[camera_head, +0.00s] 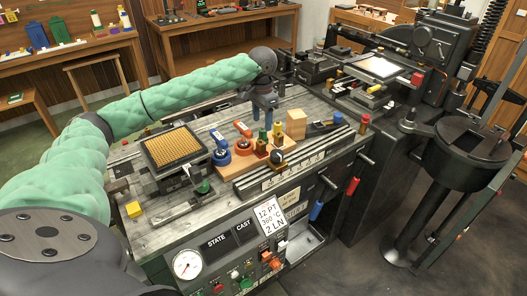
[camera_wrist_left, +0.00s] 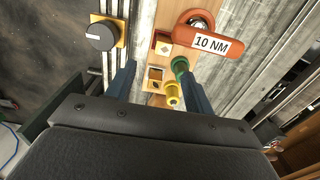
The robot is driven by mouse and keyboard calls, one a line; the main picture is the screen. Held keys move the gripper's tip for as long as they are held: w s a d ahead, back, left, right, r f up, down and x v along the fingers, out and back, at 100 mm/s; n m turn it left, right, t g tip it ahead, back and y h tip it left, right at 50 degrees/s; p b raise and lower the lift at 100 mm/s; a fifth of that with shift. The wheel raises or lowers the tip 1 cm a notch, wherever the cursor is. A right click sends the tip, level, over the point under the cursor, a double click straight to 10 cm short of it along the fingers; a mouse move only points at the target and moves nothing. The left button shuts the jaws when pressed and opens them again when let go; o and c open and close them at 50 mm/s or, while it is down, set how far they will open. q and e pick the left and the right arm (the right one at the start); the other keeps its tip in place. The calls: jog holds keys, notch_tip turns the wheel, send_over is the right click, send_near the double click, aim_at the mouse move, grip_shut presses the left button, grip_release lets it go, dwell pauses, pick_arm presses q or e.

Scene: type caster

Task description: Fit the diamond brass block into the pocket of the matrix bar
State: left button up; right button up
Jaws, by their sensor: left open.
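My left gripper (camera_head: 264,112) is open above the workbench, its fingers pointing down. In the left wrist view the gripper (camera_wrist_left: 157,68) has its two dark blue fingers spread, with nothing held between them. Below them is a wooden board with small pocketed blocks, one showing a dark diamond-like mark (camera_wrist_left: 155,73). A green-topped peg (camera_wrist_left: 180,65) and a yellow brass-coloured peg (camera_wrist_left: 173,92) stand beside these. In the head view a green-topped brass piece (camera_head: 262,139) stands on the board (camera_head: 236,171). I cannot tell which piece is the diamond block, nor make out the matrix bar's pocket.
A black knob (camera_wrist_left: 100,36) sits near the long rail. A tray with a yellow grid (camera_head: 173,147) stands left. A wooden block (camera_head: 296,123) and blue-handled tool (camera_head: 337,118) lie right.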

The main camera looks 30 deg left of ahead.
aim_at(261, 142)
pick_arm(q)
notch_tip(261, 142, down, 4)
jog(key=b, duration=0.2)
jog(key=shift+r+b, duration=0.2)
jog(key=shift+b, duration=0.2)
jog(key=shift+f, duration=0.2)
pick_arm(e)
notch_tip(261, 142, up, 11)
jog(key=a, duration=0.1)
pick_arm(q)
notch_tip(261, 142, down, 2)
jog(key=shift+f+p, duration=0.1)
jog(key=shift+p, duration=0.3)
jog(key=f, duration=0.1)
jog(key=f+p, duration=0.1)
jog(key=f, duration=0.1)
jog(key=f+p, duration=0.1)
jog(key=shift+a+f, duration=0.25)
jog(key=shift+a, duration=0.05)
jog(key=shift+f, duration=0.35)
grip_shut()
pick_arm(e)
notch_tip(261, 142, down, 11)
jog(key=s+d, duration=0.1)
jog(key=s, duration=0.1)
jog(key=shift+s+d+r, duration=0.15)
jog(key=shift+s, duration=0.1)
pick_arm(q)
jog(key=shift+w+r, duration=0.1)
jog(key=shift+r, duration=0.05)
